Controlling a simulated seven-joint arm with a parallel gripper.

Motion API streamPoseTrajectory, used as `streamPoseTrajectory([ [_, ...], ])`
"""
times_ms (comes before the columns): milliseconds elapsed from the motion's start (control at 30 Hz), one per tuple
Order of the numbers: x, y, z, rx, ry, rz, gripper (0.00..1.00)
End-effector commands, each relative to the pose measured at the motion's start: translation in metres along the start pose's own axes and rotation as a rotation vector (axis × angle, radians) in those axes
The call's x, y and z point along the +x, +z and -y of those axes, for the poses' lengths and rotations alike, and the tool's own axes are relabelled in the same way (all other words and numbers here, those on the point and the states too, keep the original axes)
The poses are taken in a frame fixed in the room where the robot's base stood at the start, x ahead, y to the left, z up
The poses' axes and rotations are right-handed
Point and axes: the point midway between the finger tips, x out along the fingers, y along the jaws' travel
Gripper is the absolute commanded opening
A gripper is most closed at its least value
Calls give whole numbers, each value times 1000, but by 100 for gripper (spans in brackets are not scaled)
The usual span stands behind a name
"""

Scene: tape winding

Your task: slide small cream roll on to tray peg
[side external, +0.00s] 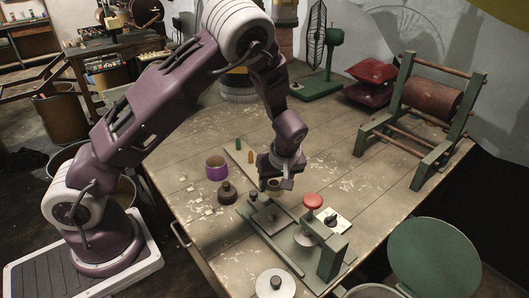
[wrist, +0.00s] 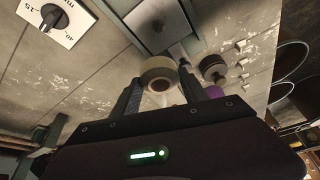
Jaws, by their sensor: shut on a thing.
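My gripper (wrist: 160,88) is shut on the small cream roll (wrist: 157,69), with one finger on either side of it. The roll's dark centre hole shows in the wrist view. In the side view my gripper (side external: 275,187) holds the roll (side external: 274,184) above the table, just behind the green-framed device. The grey tray (wrist: 145,12) lies beyond the roll in the wrist view, with a short dark peg (wrist: 157,28) standing on it. The tray also shows in the side view (side external: 262,222). The roll appears apart from the peg; its exact height over the tray is hard to tell.
A purple roll (side external: 216,171) and dark weights (side external: 227,194) sit to the left. Small pale squares lie near them. A wooden drum stand (side external: 428,100) occupies the table's right side.

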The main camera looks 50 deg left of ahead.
Motion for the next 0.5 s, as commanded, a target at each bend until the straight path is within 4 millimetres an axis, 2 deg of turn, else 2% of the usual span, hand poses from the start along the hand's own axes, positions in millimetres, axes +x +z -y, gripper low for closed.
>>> streamPoseTrajectory([
  [33,-6,16,5,4,1,-3,12],
  [133,-12,33,13,-4,2,-7,12],
  [267,-10,42,17,-8,1,-9,12],
  [500,12,50,16,-7,2,-9,12],
])
